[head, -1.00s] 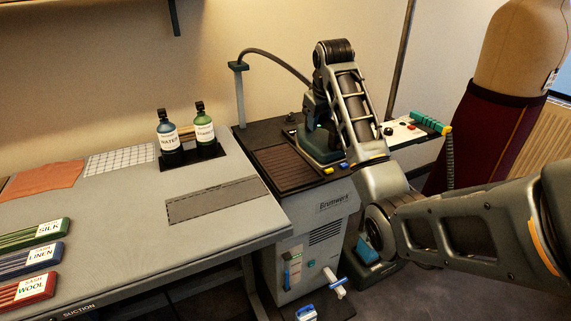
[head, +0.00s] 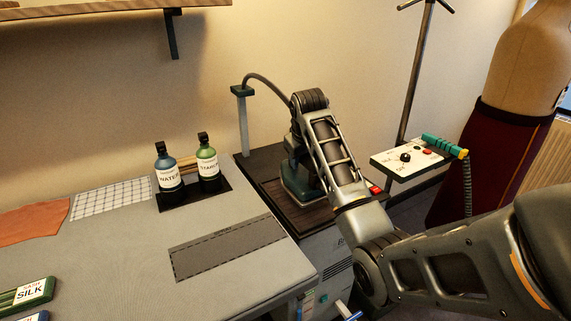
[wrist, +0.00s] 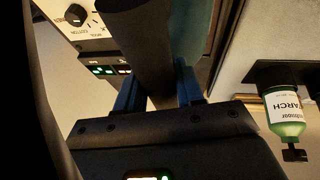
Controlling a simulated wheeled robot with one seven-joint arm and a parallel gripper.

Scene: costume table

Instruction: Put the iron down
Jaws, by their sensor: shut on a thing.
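The iron (head: 297,184) shows in the head view as a dark body with a teal base, upright over the brown ribbed rest (head: 308,217) on the ironing station. Whether its sole touches the rest I cannot tell. In the head view my arm hides most of its upper part and my gripper's fingers. In the wrist view my gripper (wrist: 157,85) has its two blue fingers on either side of the iron's thick dark handle (wrist: 140,35), shut on it.
WATER (head: 167,168) and STARCH (head: 208,165) bottles stand in a black holder left of the station. A control box (head: 410,160) with a dial is at the right. A hose post (head: 241,120) stands behind.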

